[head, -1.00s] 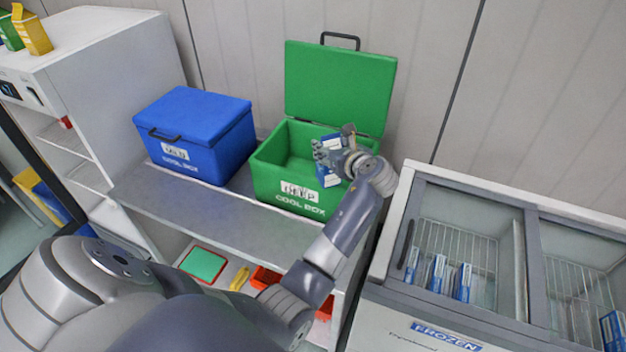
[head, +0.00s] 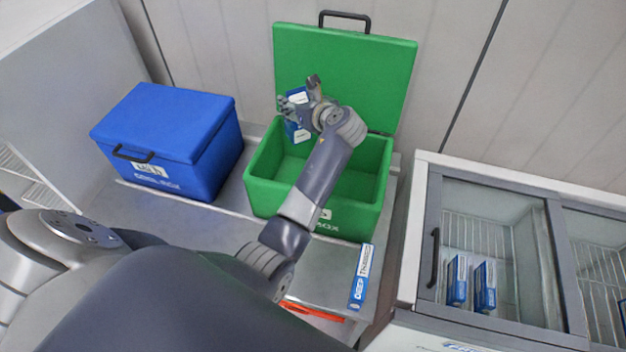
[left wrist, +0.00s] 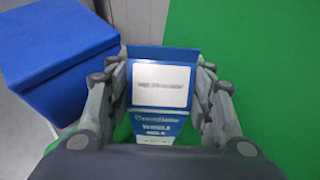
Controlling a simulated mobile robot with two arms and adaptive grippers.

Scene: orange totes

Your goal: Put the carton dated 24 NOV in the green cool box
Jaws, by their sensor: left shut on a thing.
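My left gripper (head: 300,110) is shut on a blue-and-white carton (head: 297,128). It holds the carton above the back left part of the green cool box (head: 272,197), in front of its raised lid (head: 345,72). The box is open, and my arm crosses in front of its opening. In the left wrist view the carton (left wrist: 162,88) sits between the two sets of fingers (left wrist: 160,95), with a white label facing the camera. The label print is too blurred to read a date. My right gripper is not in view.
A shut blue cool box (head: 165,140) stands left of the green one on the grey bench (head: 200,215). A glass-topped freezer (head: 425,180) at the right holds blue-and-white cartons (head: 457,280).

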